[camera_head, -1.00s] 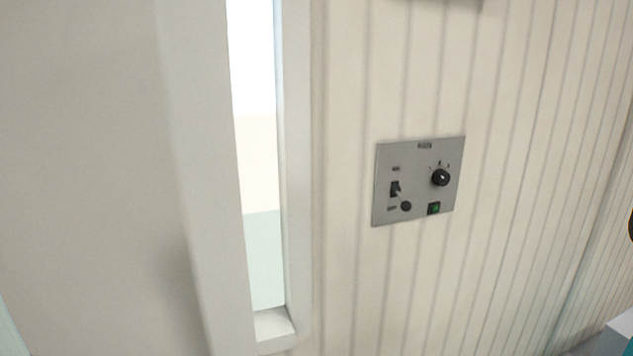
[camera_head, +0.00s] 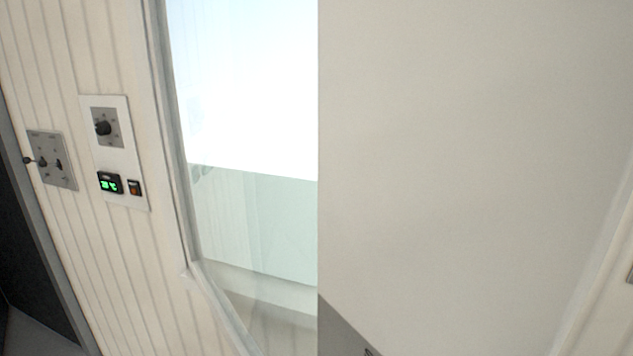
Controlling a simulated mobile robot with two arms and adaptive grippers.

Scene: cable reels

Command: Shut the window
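The window (camera_head: 250,240) is in the left half of the head view, with a pale frame (camera_head: 170,130) along its left side and a sill at the bottom. Bright light and a pale green area show through its glass. A large plain off-white panel (camera_head: 460,150) fills most of the right half. Its straight upright left edge cuts off the view of the window, so the rest of the window is hidden there. I cannot tell whether this panel is part of the window. Neither of my grippers is in view.
Left of the window, the ribbed wall carries a white control plate (camera_head: 120,150) with a knob and green display. A smaller grey switch plate (camera_head: 52,160) is beside it. A dark opening (camera_head: 25,270) is at the far left edge.

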